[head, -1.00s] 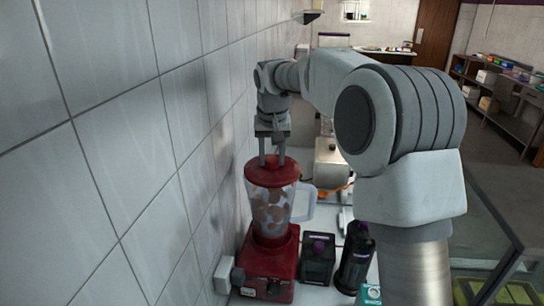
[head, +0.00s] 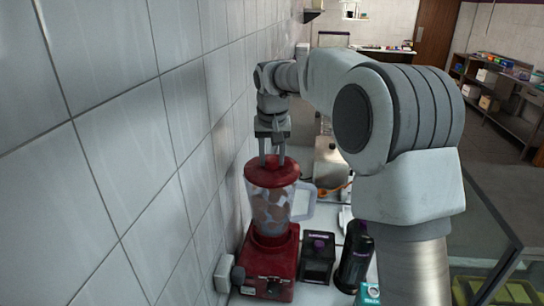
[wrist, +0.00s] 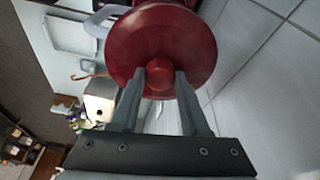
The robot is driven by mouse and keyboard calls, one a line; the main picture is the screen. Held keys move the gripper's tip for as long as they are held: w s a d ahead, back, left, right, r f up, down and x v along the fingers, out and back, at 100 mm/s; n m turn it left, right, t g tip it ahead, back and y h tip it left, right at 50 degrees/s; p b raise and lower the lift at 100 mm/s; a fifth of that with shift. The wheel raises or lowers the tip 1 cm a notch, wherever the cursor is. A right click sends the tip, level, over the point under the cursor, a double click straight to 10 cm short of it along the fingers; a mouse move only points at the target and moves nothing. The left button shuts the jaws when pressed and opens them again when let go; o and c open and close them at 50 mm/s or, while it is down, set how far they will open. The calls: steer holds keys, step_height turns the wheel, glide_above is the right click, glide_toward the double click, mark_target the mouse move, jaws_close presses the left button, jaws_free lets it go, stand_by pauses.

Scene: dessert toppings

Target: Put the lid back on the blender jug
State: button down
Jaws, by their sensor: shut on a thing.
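The blender jug (head: 271,213) is clear, with brown pieces inside and a pale handle on its right. It stands upright on the red blender base (head: 270,268) against the tiled wall. The red round lid (head: 272,173) sits at the top of the jug and looks level; I cannot tell whether it is fully seated. My gripper (head: 272,158) points straight down over the lid. In the wrist view, the fingers of my gripper (wrist: 161,75) are shut on the knob at the middle of the lid (wrist: 175,40).
A dark box (head: 317,258) and a black bottle-like item (head: 354,260) stand just right of the blender base. A metallic appliance (head: 331,160) stands farther back on the counter. The tiled wall (head: 120,150) runs close along the left. A glass-panelled edge is at the right.

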jaws_free()
stand_by(0.4)
steer(key=shift+r+p, duration=2)
steer(key=shift+r, duration=1.55)
steer(key=shift+c, duration=0.2)
jaws_close()
